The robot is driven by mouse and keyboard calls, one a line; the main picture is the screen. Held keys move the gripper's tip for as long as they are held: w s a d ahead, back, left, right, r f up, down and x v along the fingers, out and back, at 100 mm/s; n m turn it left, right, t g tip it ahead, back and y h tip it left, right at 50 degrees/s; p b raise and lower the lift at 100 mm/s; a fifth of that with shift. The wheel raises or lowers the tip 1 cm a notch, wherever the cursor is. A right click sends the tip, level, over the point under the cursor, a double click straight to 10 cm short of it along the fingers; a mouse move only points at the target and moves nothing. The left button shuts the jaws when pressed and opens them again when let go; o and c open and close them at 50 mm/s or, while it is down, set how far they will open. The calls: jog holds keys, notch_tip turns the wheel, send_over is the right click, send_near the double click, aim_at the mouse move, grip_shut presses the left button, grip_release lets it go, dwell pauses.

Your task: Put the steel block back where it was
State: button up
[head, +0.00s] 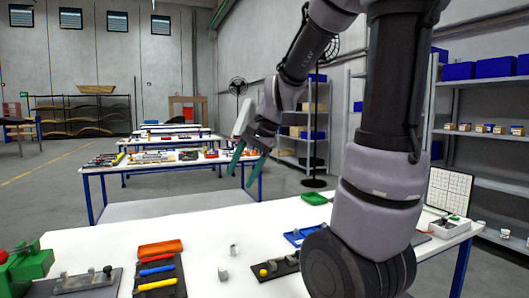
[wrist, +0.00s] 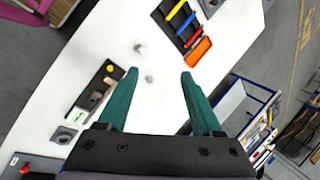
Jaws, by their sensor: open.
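Two small grey metal pieces stand on the white table. The nearer, block-like one (head: 223,275) also shows in the wrist view (wrist: 140,47). The farther one (head: 234,250) also shows there (wrist: 149,78). I cannot tell for sure which is the steel block. A dark fixture with a yellow knob (head: 280,266) lies to their right; in the wrist view it is left of them (wrist: 108,70), with grey parts on it. My gripper (head: 241,178) is raised above the table, green fingers open and empty; in the wrist view the fingertips (wrist: 159,75) frame the farther piece from above.
A dark tray with red, blue and yellow tools (head: 158,270) and an orange tray (head: 160,247) lie to the left. A green vise (head: 28,264) stands at far left. A blue tray (head: 300,236) lies beyond the fixture. Bare tabletop surrounds the grey pieces.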

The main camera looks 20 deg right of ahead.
jog(key=s+r+n+t+h, duration=0.1)
jog(key=s+r+n+t, duration=0.1)
jog(key=s, duration=0.3)
jog(key=s+d+r+n+t+h, duration=0.1)
jog(key=s+r+n, duration=0.2)
jog(key=s+r, duration=0.2)
jog(key=shift+s+d+r+n+t, duration=0.25)
jog(key=shift+s+n+t, duration=0.15)
jog(key=shift+s, duration=0.4)
